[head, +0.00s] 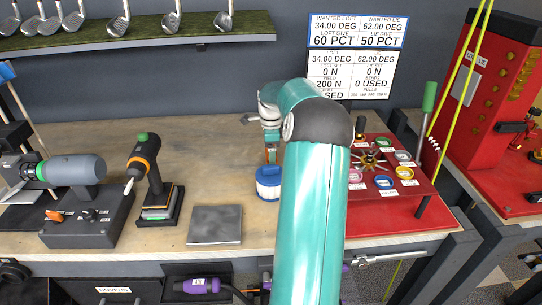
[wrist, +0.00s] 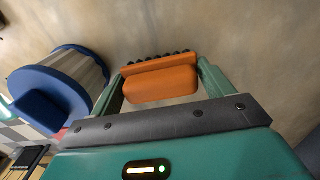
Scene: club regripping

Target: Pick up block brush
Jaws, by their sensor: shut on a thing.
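The block brush (wrist: 160,84) has an orange body with a row of dark bristles along its far edge. In the wrist view it sits between the two green fingers of my gripper (wrist: 162,75), which is shut on it. In the head view my gripper (head: 271,148) hangs over the bench, just above and behind a blue-and-white tub (head: 268,190); only a small orange bit of the brush shows there, and my arm hides the area to its right. I cannot tell whether the brush touches the bench.
The tub also shows close at left in the wrist view (wrist: 85,65). A grey metal plate (head: 215,225) lies front left of it. A drill (head: 147,160) and grey machine (head: 75,180) stand farther left.

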